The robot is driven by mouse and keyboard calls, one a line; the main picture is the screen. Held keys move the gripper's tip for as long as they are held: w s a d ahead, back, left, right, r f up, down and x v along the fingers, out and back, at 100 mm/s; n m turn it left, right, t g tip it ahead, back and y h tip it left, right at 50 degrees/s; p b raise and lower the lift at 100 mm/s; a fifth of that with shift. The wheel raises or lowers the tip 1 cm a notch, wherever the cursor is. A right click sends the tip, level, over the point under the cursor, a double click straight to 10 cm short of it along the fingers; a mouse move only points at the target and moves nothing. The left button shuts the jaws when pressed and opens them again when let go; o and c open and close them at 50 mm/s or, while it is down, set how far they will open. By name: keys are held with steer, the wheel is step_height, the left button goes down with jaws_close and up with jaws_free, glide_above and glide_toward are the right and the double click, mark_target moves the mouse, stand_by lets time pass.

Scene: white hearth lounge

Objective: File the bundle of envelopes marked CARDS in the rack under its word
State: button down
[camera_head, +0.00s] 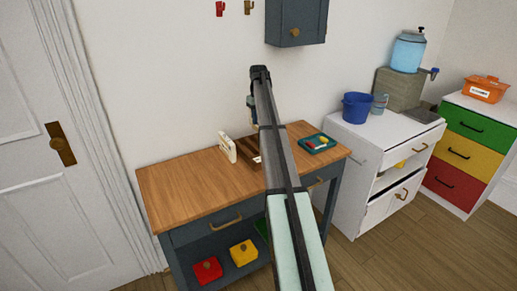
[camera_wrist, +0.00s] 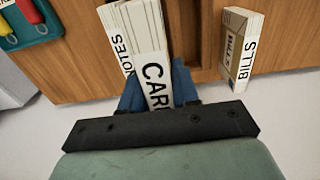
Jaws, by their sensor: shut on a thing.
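My gripper (camera_wrist: 158,92) is shut on the white bundle marked CARDS (camera_wrist: 152,42), with blue fingers on either side of it. The word's end is cut off by the gripper. Beside it on the left in the wrist view is a bundle marked NOTES (camera_wrist: 115,40); whether it touches the held one I cannot tell. A bundle marked BILLS (camera_wrist: 240,48) stands apart on the right. The dark brown slotted rack (camera_head: 246,153) is on the wooden desk, partly hidden by my arm. In the head view my gripper is mostly hidden behind the arm.
The wooden desk (camera_head: 185,183) is clear on its left. A teal tray (camera_head: 305,146) with red and yellow items lies right of the rack. A dark wall cabinet (camera_head: 295,22) hangs above. A white cabinet (camera_head: 345,139) with a blue bucket (camera_head: 356,108) stands to the right.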

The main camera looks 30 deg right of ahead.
steer(key=shift+f, duration=4.95)
steer(key=shift+f, duration=0.1)
steer(key=c, duration=0.8)
jaws_free()
steer(key=shift+c, duration=0.2)
step_height(320, 180, up, 12)
steer(key=shift+r, duration=0.15)
